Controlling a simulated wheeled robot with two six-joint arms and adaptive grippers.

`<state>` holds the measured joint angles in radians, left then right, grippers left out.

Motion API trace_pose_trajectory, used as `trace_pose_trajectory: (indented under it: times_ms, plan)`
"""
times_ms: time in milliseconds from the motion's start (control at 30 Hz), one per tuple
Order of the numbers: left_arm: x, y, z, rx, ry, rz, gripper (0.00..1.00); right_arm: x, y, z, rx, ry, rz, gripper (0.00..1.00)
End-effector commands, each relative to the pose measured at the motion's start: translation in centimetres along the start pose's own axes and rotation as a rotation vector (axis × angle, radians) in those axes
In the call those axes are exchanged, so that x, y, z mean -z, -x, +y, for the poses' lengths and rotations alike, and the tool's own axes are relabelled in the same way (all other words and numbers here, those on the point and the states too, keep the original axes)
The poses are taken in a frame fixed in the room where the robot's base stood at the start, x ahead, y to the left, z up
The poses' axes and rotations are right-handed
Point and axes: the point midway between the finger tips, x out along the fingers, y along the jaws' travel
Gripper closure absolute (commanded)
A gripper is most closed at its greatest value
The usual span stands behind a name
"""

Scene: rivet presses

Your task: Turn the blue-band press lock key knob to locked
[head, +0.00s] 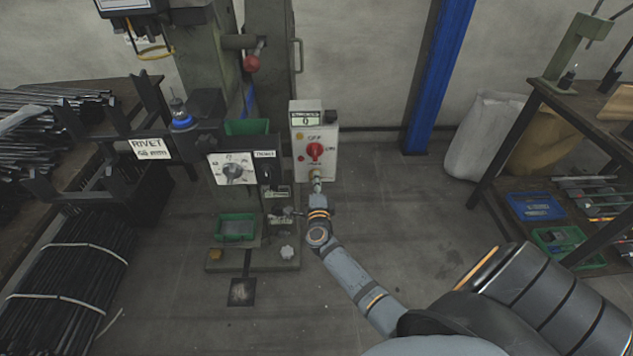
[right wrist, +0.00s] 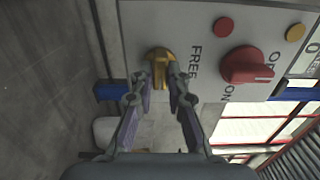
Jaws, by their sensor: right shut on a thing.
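The white control box (head: 302,152) of the press stands right of the press column in the head view. A brass key knob (right wrist: 160,60) sits on the box face in the right wrist view, beside the printed word FREE. The knob's grip looks lengthwise between the fingers. My right gripper (right wrist: 161,84) is shut on the knob, one finger on each side. In the head view my right gripper (head: 317,184) is at the lower end of the box, and the knob is mostly hidden. A blue ring (head: 182,121) shows on the press. My left gripper is out of view.
A red rotary switch (head: 314,151) sits above the knob on the same box, close to my fingers; it also shows in the right wrist view (right wrist: 247,66). A dial plate (head: 233,169) and green bins are to the left. Open floor (head: 400,200) lies to the right.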

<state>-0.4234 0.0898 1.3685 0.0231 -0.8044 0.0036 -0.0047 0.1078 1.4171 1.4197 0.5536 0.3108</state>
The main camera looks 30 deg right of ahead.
Motion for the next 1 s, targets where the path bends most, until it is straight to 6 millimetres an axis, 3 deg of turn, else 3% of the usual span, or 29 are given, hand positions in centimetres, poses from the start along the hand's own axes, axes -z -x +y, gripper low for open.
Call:
trace_pose_trajectory:
  times_ms: [400, 433, 600, 867, 1000]
  plan:
    - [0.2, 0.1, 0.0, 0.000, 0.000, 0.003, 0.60, 0.0, 0.0, 0.1, -0.001, -0.010, 0.001, 1.00]
    - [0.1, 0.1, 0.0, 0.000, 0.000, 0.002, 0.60, 0.0, 0.0, 0.1, -0.001, -0.010, 0.001, 0.84]
    - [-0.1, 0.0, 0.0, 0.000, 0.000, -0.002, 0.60, 0.0, 0.0, 0.1, -0.001, -0.009, 0.001, 0.62]
    - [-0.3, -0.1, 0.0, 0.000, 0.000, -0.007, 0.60, 0.0, 0.0, 0.0, -0.001, -0.008, 0.000, 0.62]
    - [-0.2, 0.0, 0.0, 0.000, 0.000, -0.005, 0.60, 0.0, 1.3, 0.1, -0.002, -0.008, -0.001, 0.62]
